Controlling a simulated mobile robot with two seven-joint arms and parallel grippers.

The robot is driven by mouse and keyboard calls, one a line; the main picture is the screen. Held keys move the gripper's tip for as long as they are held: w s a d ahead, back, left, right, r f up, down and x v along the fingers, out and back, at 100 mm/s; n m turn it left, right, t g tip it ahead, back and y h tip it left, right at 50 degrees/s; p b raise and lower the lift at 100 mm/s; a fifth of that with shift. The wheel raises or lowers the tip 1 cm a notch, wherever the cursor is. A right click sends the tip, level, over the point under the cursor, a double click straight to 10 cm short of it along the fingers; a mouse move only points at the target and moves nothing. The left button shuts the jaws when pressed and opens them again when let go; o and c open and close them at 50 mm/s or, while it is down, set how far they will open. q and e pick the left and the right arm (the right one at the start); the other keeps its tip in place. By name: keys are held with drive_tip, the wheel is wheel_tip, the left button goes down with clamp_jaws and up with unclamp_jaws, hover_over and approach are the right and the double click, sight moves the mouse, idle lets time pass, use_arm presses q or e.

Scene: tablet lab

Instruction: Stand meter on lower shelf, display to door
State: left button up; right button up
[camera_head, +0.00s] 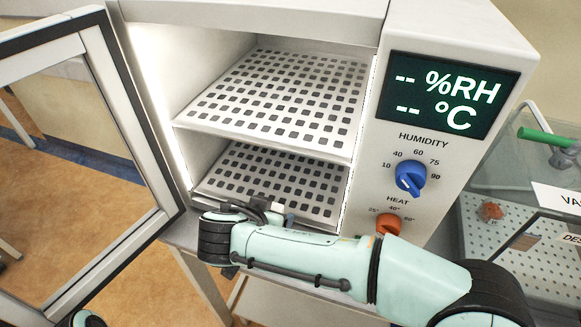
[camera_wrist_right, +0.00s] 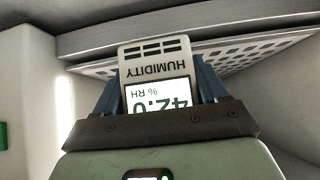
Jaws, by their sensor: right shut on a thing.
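The white meter (camera_wrist_right: 157,62) shows in the right wrist view between the two blue-grey fingers of my right gripper (camera_wrist_right: 160,82). It has a slotted top, the word HUMIDITY and a display reading 42.0 % RH, all upside down in that view. The display side faces the wrist camera. My right gripper (camera_head: 269,210) is shut on the meter, at the front of the lower shelf (camera_head: 285,178) in the head view. I cannot tell whether the meter touches the shelf. My left gripper is not in view.
The chamber door (camera_head: 172,165) stands open at left. The perforated upper shelf (camera_head: 345,82) is bare and lies close above the lower one. The control panel with a blue knob (camera_head: 410,178) and orange knob (camera_head: 389,224) is at right. The visible lower shelf is clear.

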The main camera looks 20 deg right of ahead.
drive_tip(key=w+d, duration=0.1)
drive_tip(key=w, duration=0.1)
drive_tip(key=w+d+p, duration=0.1)
drive_tip(key=w+d, duration=0.2)
drive_tip(key=w, duration=0.1)
drive_tip(key=shift+w+d, duration=0.25)
drive_tip(key=shift+w, duration=0.1)
drive_tip(key=w+d, duration=0.1)
drive_tip(key=w+d+p, duration=0.1)
drive_tip(key=w, duration=0.1)
drive_tip(key=shift+w+d, duration=0.25)
drive_tip(key=shift+w+d+f+p, duration=0.1)
drive_tip(key=shift+w+f+p, duration=0.1)
drive_tip(key=shift+p, duration=0.1)
drive_tip(key=shift+f, duration=0.15)
drive_tip(key=shift+s+f, duration=0.1)
drive_tip(key=shift+f+b, duration=0.15)
drive_tip(key=shift+b, duration=0.2)
drive_tip(key=o, duration=1.2)
drive_tip(key=shift+c, duration=0.2)
